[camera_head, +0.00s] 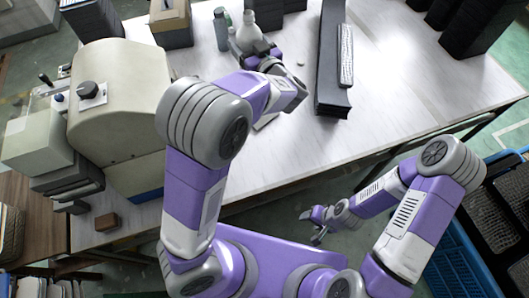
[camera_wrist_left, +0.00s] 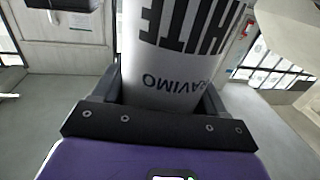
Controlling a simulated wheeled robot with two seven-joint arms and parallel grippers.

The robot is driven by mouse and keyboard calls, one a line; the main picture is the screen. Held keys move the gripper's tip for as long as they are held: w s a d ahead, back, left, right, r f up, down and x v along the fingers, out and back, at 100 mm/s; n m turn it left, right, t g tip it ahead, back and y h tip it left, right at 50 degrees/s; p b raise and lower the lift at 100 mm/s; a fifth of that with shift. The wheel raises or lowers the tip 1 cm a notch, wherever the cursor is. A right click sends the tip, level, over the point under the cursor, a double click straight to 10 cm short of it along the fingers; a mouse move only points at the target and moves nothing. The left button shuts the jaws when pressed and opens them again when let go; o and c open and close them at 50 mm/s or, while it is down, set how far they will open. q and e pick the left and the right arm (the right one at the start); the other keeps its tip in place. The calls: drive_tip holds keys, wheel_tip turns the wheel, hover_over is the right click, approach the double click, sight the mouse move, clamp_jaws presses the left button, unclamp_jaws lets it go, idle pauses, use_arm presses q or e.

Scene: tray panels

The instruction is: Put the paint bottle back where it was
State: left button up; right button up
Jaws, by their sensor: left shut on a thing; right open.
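A white paint bottle (camera_head: 247,33) with a narrow neck is at the far side of the white table (camera_head: 290,130). My left gripper (camera_head: 262,52) is shut on it from the near side. My right gripper (camera_head: 318,218) is open and empty, low in front of the table's near edge.
A slimmer grey-green bottle (camera_head: 221,30) stands just left of the white bottle. A long black panel stack (camera_head: 332,60) lies to the right. A large beige machine (camera_head: 120,95) is at left. Blue crates (camera_head: 462,245) stand at right. The table's right-middle is clear.

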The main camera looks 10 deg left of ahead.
use_arm(q)
drive_tip(key=s+d+f+b, duration=0.2)
drive_tip(key=s+f+b, duration=0.1)
drive_tip(key=f+b, duration=0.4)
drive_tip(key=s+d+f+b, duration=0.2)
drive_tip(key=f+b, duration=0.5)
drive_tip(key=f, duration=0.7)
drive_tip(key=s+d+f+n+g+y+b, duration=0.1)
drive_tip(key=s+d+f+b, duration=0.1)
drive_tip(key=s+f+b, duration=0.2)
wheel_tip(320, 180, down, 7)
drive_tip(key=b, duration=0.3)
drive_tip(key=shift+d, duration=0.1)
drive_tip(key=shift+f, duration=0.15)
drive_tip(key=o, duration=1.5)
drive_tip(key=shift+o, duration=0.2)
